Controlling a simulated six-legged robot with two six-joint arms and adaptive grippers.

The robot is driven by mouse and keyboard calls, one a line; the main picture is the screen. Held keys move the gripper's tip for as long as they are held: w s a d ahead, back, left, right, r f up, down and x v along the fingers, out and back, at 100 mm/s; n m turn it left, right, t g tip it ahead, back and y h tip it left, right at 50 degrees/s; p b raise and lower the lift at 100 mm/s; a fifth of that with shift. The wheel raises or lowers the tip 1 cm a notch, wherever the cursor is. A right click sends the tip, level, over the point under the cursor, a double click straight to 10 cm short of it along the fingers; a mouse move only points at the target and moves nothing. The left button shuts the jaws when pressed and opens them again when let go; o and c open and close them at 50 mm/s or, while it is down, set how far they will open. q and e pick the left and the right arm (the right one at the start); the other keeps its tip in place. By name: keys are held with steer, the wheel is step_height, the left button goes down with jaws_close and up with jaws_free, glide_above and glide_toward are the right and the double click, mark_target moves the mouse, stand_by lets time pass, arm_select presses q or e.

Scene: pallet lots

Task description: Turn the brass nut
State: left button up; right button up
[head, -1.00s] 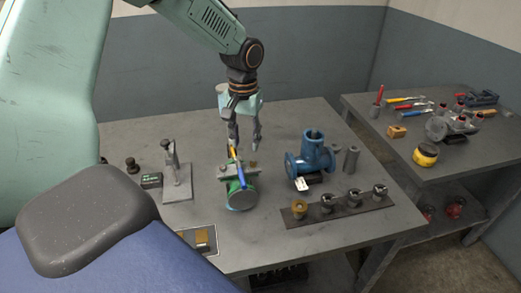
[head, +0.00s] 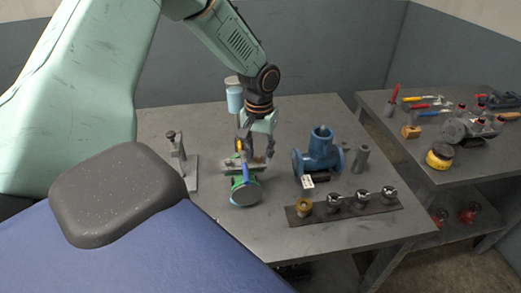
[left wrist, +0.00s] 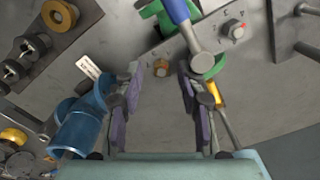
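A brass-coloured ring-shaped piece, seemingly the brass nut (head: 304,206), sits at the left end of a dark strip (head: 345,208). It also shows at the top left of the left wrist view (left wrist: 59,15). My left gripper (head: 257,150) points down just behind that fitting. The right finger is close to the tool's yellow part (left wrist: 212,92); contact is unclear.
A blue flanged pipe piece (head: 320,152) stands right of my left gripper. Several dark cylindrical pieces share the strip. A small stand (head: 180,155) is at the left. A second bench (head: 410,150) at the right holds tools.

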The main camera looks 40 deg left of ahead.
arm_select(q)
steer(key=shift+a+f, duration=0.2)
steer(key=shift+a, duration=0.05)
steer(key=shift+c, duration=0.4)
steer(key=shift+w+d, duration=0.1)
steer(key=shift+d, duration=0.1)
steer(key=c, duration=0.4)
steer(key=shift+a, duration=0.1)
jaws_close()
